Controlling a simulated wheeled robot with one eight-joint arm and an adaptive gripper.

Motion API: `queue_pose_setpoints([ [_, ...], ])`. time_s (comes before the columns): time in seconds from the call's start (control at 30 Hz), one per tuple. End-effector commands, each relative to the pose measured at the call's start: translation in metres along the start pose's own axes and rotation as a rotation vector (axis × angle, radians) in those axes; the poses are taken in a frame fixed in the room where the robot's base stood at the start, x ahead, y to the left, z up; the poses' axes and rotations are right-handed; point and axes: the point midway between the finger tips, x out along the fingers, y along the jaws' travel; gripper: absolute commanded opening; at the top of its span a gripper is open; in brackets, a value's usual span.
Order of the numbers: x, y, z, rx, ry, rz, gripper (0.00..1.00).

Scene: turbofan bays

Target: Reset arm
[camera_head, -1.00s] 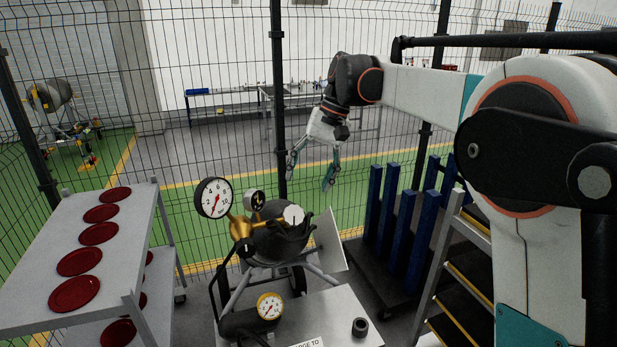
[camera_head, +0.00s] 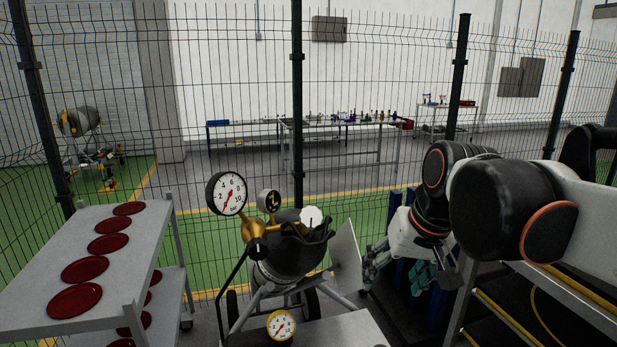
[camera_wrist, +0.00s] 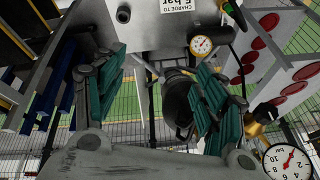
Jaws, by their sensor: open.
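My gripper (camera_head: 404,277) is at the right of the head view, folded low in front of the blue posts, with my arm bent behind it. In the wrist view my gripper (camera_wrist: 158,100) shows two teal-padded fingers spread apart with nothing between them. Beyond the fingers is the dark round vessel (camera_wrist: 178,98) of the gauge cart. The same vessel (camera_head: 285,258) stands left of my gripper in the head view, apart from it.
A large gauge (camera_head: 227,193) rises above the cart. A grey shelf (camera_head: 70,245) with red discs stands at the left. Blue posts (camera_head: 395,205) and a rack with yellow edges (camera_head: 495,310) crowd the right. A wire fence (camera_head: 297,100) closes off the back.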

Motion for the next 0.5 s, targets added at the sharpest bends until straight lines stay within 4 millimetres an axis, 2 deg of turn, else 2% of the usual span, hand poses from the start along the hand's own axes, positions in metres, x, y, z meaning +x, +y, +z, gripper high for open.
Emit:
queue_pose_setpoints([
  [0.03,0.014,0.010,0.023,-0.007,0.026,0.013,0.66],
  [0.3,0.063,0.052,0.112,-0.057,0.164,0.082,0.66],
  [0.4,0.080,0.064,0.137,-0.075,0.205,0.103,0.66],
  [0.5,0.092,0.072,0.154,-0.086,0.234,0.118,0.66],
])
